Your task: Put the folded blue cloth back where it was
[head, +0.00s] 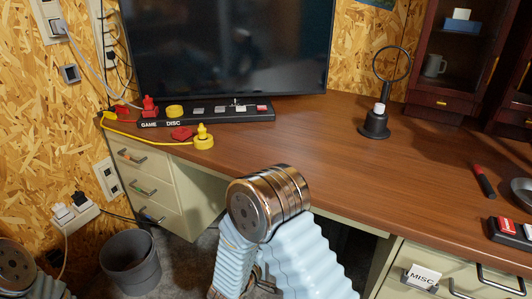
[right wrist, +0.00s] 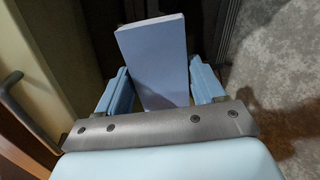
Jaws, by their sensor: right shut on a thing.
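The folded blue cloth (right wrist: 154,55) shows in the right wrist view as a flat, pale blue slab. My right gripper (right wrist: 159,72) is shut on it, with one light blue finger on each side. The cloth sticks out past the fingertips. In the head view my right arm's wrist and sleeve fill the lower middle, and neither the gripper nor the cloth can be seen there. My left gripper is not in view; only part of my left arm shows at the lower left corner.
In the right wrist view, a cream panel with a handle (right wrist: 10,82) stands at the left and grey floor (right wrist: 280,60) at the right. The head view shows the wooden desk (head: 330,150), a screen (head: 230,45), a black ring stand (head: 375,122) and a grey bin (head: 130,262).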

